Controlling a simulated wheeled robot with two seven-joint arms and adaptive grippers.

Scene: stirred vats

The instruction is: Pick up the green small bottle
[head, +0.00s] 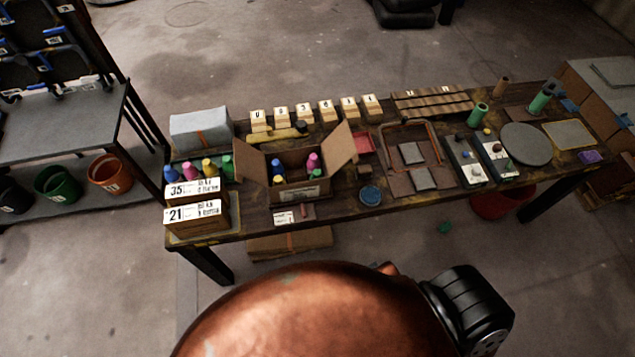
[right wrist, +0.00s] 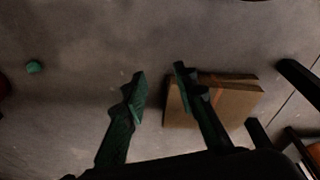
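Another green-topped bottle (head: 316,173) shows inside the open cardboard box (head: 296,190), with blue, yellow and pink ones. My right gripper (right wrist: 161,82) is open and empty in the right wrist view, over the floor and apart from any bottle; no bottle shows there. My left gripper is not in view.
The table (head: 345,207) also holds numbered blocks, a blue round dish (head: 370,196), trays and a grey disc (head: 526,143). A flat carton (head: 290,242) lies on the floor under it, also in the right wrist view (right wrist: 235,103). A small green object (head: 445,228) lies on the floor.

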